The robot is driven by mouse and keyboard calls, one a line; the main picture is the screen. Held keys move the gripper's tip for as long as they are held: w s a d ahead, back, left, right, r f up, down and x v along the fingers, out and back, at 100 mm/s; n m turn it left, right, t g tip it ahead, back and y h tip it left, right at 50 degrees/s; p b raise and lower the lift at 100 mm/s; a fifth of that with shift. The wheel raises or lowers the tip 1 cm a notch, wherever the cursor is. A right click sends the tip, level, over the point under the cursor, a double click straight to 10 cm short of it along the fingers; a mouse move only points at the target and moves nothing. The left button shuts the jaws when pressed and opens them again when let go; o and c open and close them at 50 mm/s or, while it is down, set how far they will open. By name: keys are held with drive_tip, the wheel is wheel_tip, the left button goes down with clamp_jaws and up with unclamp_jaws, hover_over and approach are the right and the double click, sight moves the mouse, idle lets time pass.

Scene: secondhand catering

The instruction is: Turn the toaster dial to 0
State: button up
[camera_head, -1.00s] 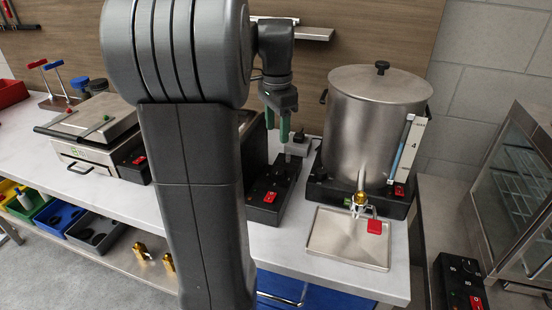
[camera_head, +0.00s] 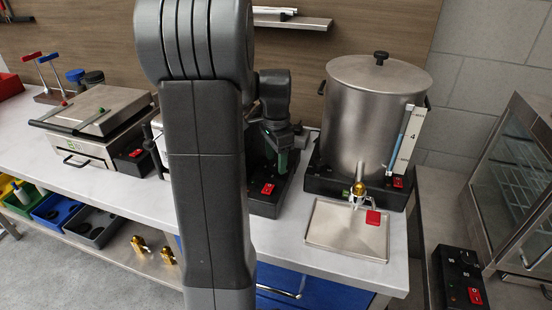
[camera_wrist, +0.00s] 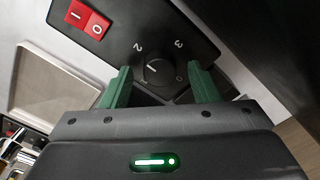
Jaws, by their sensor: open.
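The toaster's black control panel (camera_head: 264,203) is on the counter, mostly hidden behind my arm. In the wrist view the round black dial (camera_wrist: 160,71) sits on this panel, with the numbers 2 and 3 printed around it. A pale pointer line shows on the dial's left part, roughly toward the 2. My gripper (camera_wrist: 160,77) is open, with one green finger on each side of the dial. I see no clear contact. In the head view my gripper (camera_head: 277,160) is low over the panel. A red switch (camera_wrist: 89,19) is beside the dial.
A steel urn (camera_head: 373,120) with a tap stands right of the toaster. A drip tray (camera_head: 330,235) lies in front of it. A contact grill (camera_head: 95,130) is to the left. A glass-fronted cabinet (camera_head: 520,180) with its own dials is at the far right.

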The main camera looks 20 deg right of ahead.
drive_tip(key=shift+f, duration=0.2)
drive_tip(key=shift+c, duration=0.3)
drive_tip(key=c, duration=0.9)
drive_tip(key=shift+c, duration=0.2)
drive_tip(key=shift+n, duration=0.3)
